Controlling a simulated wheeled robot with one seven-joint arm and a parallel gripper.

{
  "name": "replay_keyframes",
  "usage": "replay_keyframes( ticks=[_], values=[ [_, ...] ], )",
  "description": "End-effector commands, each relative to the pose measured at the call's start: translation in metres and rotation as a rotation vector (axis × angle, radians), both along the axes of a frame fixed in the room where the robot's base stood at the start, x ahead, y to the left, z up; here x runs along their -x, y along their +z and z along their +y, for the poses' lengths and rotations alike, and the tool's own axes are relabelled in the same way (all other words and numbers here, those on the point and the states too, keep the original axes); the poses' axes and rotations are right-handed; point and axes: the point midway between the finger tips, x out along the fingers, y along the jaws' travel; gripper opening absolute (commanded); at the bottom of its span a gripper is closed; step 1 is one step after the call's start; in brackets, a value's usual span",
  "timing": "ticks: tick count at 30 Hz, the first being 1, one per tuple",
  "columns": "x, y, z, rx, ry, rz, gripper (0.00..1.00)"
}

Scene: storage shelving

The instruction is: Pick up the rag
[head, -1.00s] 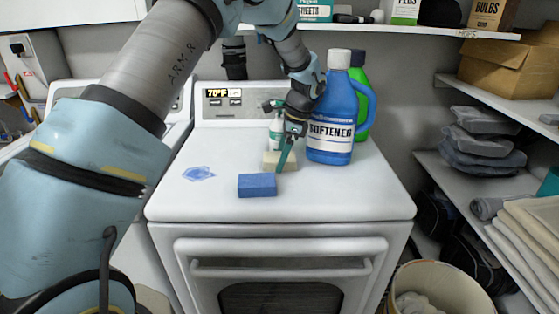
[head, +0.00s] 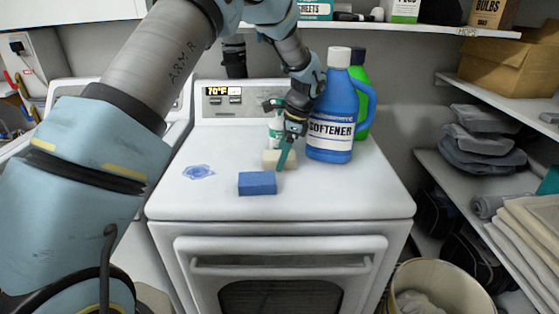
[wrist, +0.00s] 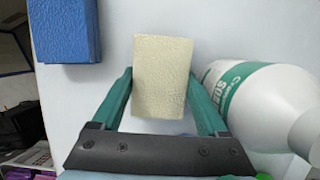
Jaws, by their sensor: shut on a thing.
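A cream, block-shaped, sponge-like piece (head: 272,158) is on the white appliance top, behind a blue block (head: 257,184). No piece is clearly a draped rag. My gripper (head: 282,162) points down at the cream piece and is shut on it. In the wrist view the cream piece (wrist: 163,72) sits between the two green fingers of my gripper (wrist: 162,88). The blue block (wrist: 66,30) is at the upper left there. I cannot tell whether the cream piece is clear of the surface. A flat blue patch (head: 198,172), spill or cloth, lies to the left.
A blue softener jug (head: 331,135) stands just right of my gripper, with a green bottle (head: 361,75) behind. The front of the appliance top (head: 330,199) is clear.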

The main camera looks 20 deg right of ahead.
Motion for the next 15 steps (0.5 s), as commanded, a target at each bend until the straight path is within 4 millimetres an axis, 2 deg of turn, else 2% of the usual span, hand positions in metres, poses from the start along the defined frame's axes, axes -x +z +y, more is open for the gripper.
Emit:
replay_keyframes(
  ticks=[1, 2, 3, 11, 15],
  values=[
    [0.000, 0.000, 0.000, 0.000, 0.000, 0.000, 0.23],
    [0.000, 0.000, 0.000, 0.000, 0.000, 0.000, 0.15],
    [0.000, 0.000, 0.000, 0.000, 0.000, 0.000, 0.14],
    [0.000, 0.005, 0.000, 0.002, 0.000, -0.002, 0.14],
    [-0.001, 0.016, -0.001, 0.004, 0.002, -0.002, 0.14]
  ],
)
